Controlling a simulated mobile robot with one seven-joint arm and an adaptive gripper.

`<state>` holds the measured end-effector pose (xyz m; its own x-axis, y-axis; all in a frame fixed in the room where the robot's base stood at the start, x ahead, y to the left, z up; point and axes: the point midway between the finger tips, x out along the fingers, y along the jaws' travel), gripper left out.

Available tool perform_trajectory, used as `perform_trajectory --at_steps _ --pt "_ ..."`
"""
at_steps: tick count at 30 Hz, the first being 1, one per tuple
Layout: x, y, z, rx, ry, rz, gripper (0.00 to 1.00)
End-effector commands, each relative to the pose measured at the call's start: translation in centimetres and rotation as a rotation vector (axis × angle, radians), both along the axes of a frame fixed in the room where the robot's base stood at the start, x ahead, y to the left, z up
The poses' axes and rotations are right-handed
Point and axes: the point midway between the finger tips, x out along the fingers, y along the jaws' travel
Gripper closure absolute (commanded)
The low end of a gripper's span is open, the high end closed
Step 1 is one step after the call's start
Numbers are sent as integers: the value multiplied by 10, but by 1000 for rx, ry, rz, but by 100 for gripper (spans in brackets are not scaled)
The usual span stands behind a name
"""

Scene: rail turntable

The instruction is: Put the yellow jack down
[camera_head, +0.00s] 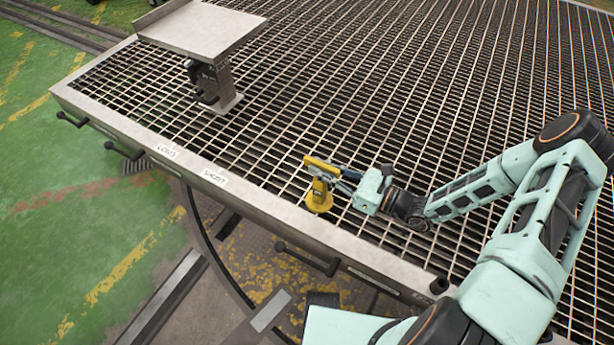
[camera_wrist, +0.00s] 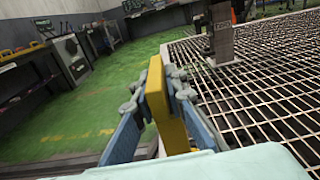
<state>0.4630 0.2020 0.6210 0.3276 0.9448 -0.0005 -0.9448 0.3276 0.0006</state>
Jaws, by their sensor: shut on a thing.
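The yellow jack (camera_head: 319,197) stands upright at the near-left part of the turntable grating (camera_head: 400,110), with a round base and a bar-like top. My gripper (camera_head: 335,172) is shut on the top bar from the right. In the wrist view the yellow bar (camera_wrist: 158,95) sits between both fingers of my gripper (camera_wrist: 157,98). The jack's base is at or just above the grating; I cannot tell whether it touches. In the wrist view the base is hidden.
A grey stand with a flat plate (camera_head: 203,30) rises from the grating at the upper left; part of it shows in the wrist view (camera_wrist: 222,42). The metal edge beam (camera_head: 240,192) carries labels and handles. Green floor (camera_head: 90,200) lies beyond it. Grating right of the stand is clear.

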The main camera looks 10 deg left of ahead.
Motion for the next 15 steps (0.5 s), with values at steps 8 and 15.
perform_trajectory --at_steps 8,15 --pt "27 28 -40 4 -3 0 100" --pt "37 37 -53 4 -4 0 100"
